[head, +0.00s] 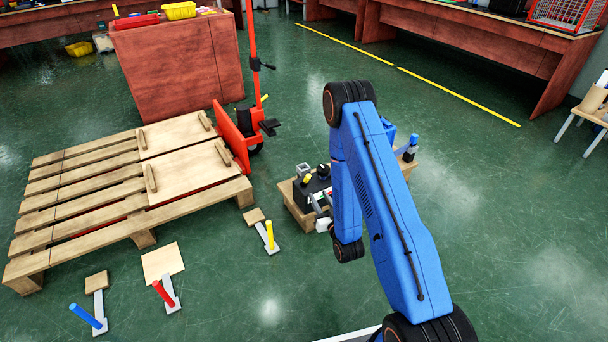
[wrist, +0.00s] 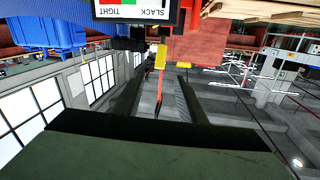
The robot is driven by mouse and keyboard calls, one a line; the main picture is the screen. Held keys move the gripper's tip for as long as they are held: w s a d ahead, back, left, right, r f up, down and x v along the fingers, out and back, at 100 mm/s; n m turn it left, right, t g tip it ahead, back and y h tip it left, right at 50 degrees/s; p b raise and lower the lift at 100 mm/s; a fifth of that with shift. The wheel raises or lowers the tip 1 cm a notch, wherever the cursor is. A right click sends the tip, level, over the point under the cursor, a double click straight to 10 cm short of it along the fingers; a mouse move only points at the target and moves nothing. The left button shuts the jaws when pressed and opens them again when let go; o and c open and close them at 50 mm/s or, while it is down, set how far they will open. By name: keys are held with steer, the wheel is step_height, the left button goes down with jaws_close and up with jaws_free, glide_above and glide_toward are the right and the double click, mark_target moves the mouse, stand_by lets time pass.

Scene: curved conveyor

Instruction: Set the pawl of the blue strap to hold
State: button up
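A blue lever (head: 86,316) stands tilted on a grey plate on the floor at the front left. A red lever (head: 163,293) and a yellow lever (head: 270,234) stand on similar plates to its right. I cannot tell a strap or a pawl apart. My gripper (head: 316,205) is low beside a black box (head: 309,188) on a wooden base, partly hidden by my arm. In the wrist view its two dark fingers (wrist: 160,84) are apart with nothing seen between them. A yellow-tipped piece (wrist: 161,57) and an upside-down SLACK/TIGHT sign (wrist: 136,8) lie beyond the fingertips.
A wooden pallet (head: 140,218) with boards lies left of the arm. A red upright truck (head: 252,115) stands behind it. A short blue post (head: 411,146) is right of my arm. Open green floor lies at the front and right.

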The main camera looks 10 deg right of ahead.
mark_target(307, 178)
steer(key=w, duration=0.5)
steer(key=w+a, duration=0.1)
steer(key=w, duration=0.5)
steer(key=w+a, duration=0.1)
steer(key=w, duration=0.5)
steer(key=shift+a, duration=0.2)
jaws_close()
